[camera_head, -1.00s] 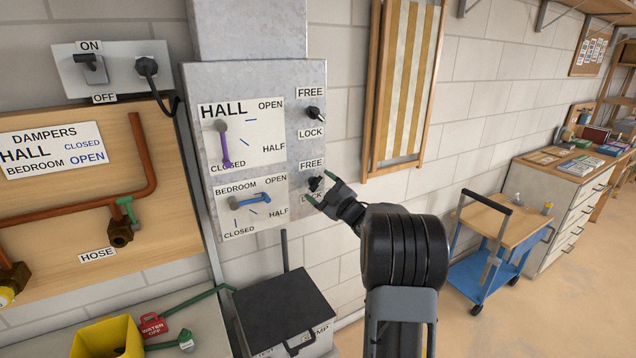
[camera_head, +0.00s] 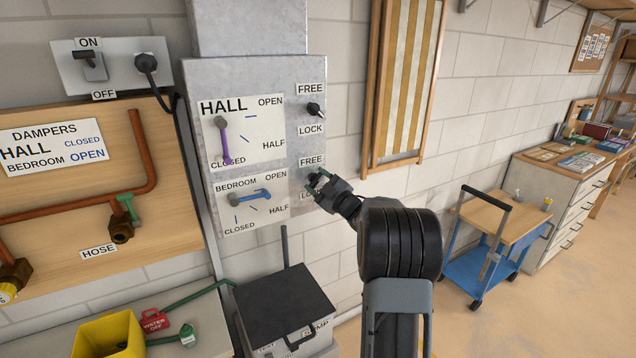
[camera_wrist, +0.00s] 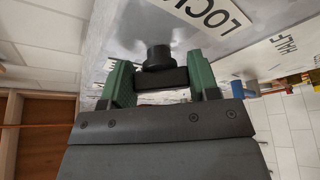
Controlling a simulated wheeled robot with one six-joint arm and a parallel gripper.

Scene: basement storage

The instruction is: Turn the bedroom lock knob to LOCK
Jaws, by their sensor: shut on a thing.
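The black bedroom lock knob (camera_head: 315,178) is on the grey metal panel, between a FREE label (camera_head: 312,162) above and a LOCK label (camera_head: 307,195) below, which is partly hidden by my gripper. My gripper (camera_head: 318,187) reaches it from the lower right, its green fingers either side of the knob. In the wrist view the knob's round base (camera_wrist: 158,56) and its dark bar show between the green fingers (camera_wrist: 161,80), which are shut on it. The exact angle of its pointer is hidden in the head view.
The hall lock knob (camera_head: 315,109) sits above on the same panel. Left of the knobs are the purple hall lever (camera_head: 223,140), pointing to CLOSED, and the blue bedroom lever (camera_head: 252,197), pointing toward OPEN. A dark-lidded bin (camera_head: 285,305) stands below. A blue cart (camera_head: 485,265) is at right.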

